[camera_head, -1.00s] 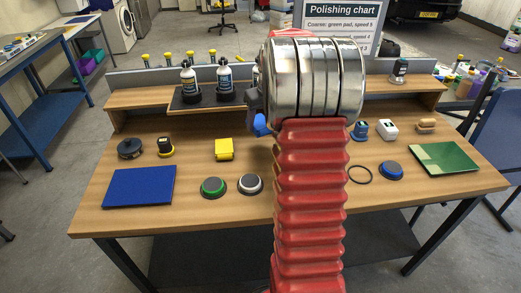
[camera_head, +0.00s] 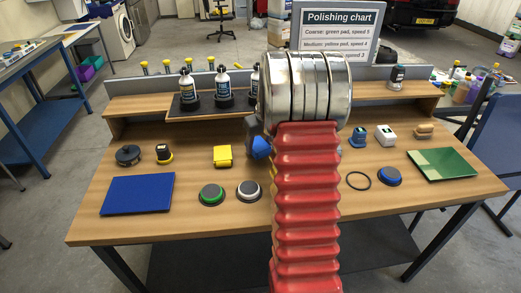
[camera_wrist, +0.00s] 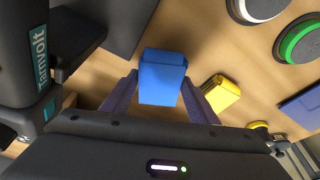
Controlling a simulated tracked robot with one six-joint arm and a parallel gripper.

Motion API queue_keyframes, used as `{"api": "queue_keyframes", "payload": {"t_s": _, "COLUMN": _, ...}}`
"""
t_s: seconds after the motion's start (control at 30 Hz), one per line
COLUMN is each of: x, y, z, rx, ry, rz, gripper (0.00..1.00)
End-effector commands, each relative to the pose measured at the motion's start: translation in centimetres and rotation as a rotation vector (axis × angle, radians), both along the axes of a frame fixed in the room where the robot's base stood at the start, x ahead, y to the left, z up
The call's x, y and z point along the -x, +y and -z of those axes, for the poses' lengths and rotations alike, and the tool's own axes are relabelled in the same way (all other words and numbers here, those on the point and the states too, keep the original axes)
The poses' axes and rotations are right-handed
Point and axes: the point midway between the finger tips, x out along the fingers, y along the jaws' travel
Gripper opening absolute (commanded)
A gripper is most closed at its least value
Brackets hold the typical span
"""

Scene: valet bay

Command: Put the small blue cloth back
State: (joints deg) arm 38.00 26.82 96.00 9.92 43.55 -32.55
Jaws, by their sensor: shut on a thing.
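The small blue cloth (camera_head: 261,147) is a folded blue block beside my arm, above the middle of the wooden bench; the arm partly hides it. In the wrist view the blue cloth (camera_wrist: 162,77) sits between the two fingers of my gripper (camera_wrist: 161,94), which is shut on it. In the head view my gripper (camera_head: 252,128) is mostly hidden behind the arm. A folded yellow cloth (camera_head: 222,156) lies on the bench to the left of the blue one; the yellow cloth (camera_wrist: 221,92) is right of my fingers in the wrist view.
A blue mat (camera_head: 138,194) lies front left and a green mat (camera_head: 443,164) at right. Green-ringed (camera_head: 212,194) and white-ringed (camera_head: 249,191) pads lie near the front edge. Bottles stand on a dark tray (camera_head: 200,108) on the raised shelf.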

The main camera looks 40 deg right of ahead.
Motion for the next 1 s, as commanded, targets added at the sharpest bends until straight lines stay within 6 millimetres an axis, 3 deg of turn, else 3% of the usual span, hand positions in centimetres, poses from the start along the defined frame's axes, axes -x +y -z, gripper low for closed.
{"api": "queue_keyframes", "payload": {"t_s": 0.2, "x": 0.0, "y": 0.0, "z": 2.8, "rx": 0.000, "ry": 0.002, "rz": -0.001, "gripper": 0.32}}
{"api": "queue_keyframes", "payload": {"t_s": 0.47, "x": 0.0, "y": 0.1, "z": 3.0, "rx": 0.000, "ry": 0.001, "rz": -0.001, "gripper": 0.32}}
{"api": "queue_keyframes", "payload": {"t_s": 0.5, "x": 0.0, "y": 0.1, "z": 3.0, "rx": 0.000, "ry": 0.001, "rz": -0.001, "gripper": 0.57}}
{"api": "queue_keyframes", "payload": {"t_s": 0.57, "x": 0.0, "y": 0.1, "z": 3.0, "rx": 0.000, "ry": 0.001, "rz": -0.001, "gripper": 0.61}}
{"api": "queue_keyframes", "payload": {"t_s": 1.0, "x": 0.2, "y": 0.0, "z": 2.0, "rx": 0.002, "ry": -0.002, "rz": -0.001, "gripper": 0.62}}
